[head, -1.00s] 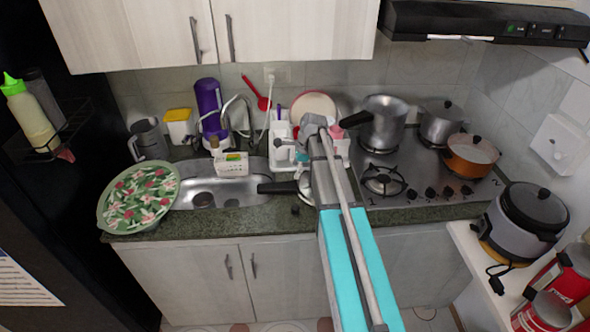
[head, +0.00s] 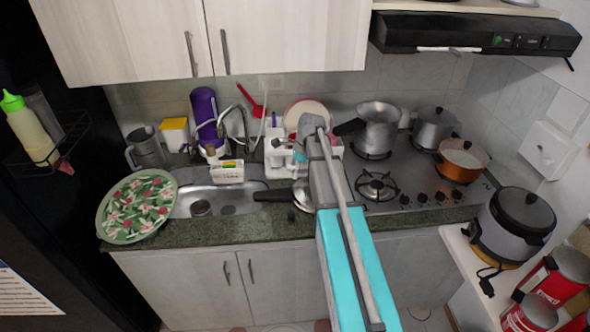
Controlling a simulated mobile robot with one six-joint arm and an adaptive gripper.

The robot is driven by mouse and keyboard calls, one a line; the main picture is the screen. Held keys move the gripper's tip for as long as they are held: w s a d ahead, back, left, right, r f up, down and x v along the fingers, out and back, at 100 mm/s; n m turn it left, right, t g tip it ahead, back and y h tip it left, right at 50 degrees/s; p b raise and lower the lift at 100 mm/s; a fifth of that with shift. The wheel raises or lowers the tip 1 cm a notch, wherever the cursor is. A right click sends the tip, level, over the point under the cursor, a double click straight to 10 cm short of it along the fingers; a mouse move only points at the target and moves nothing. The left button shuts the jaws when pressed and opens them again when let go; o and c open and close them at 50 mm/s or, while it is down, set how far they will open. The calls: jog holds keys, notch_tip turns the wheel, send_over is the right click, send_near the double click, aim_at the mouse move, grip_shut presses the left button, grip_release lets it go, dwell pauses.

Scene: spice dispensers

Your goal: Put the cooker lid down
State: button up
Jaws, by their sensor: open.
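The cooker lid (head: 301,196) is silver with a long black handle. It lies on the dark counter (head: 240,229) at the right end of the sink, with the handle reaching left over the basin edge. My arm covers its right side. The open silver cooker pot (head: 378,128), with a black handle, stands on the stove at the back left.
A floral plate (head: 137,207) lies left of the sink (head: 215,200). A lidded pot (head: 435,128) and an orange pot (head: 463,160) stand on the stove. The front left burner (head: 376,186) is empty. A range hood (head: 470,35) hangs above.

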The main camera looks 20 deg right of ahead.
jog(key=shift+a, duration=0.1)
jog(key=s+a+n+h, duration=0.1)
jog(key=s+a+n, duration=0.6)
jog(key=s+n, duration=0.3)
jog(key=s+a+n+g+h, duration=0.1)
jog(key=s+a+n+h, duration=0.1)
jog(key=s+a+n, duration=0.5)
jog(key=s+n, duration=0.4)
jog(key=shift+a+f, duration=0.15)
jog(key=shift+f, duration=0.25)
jog(key=shift+w+f, duration=0.1)
jog(key=shift+f+b, duration=0.55)
jog(key=shift+b, duration=0.1)
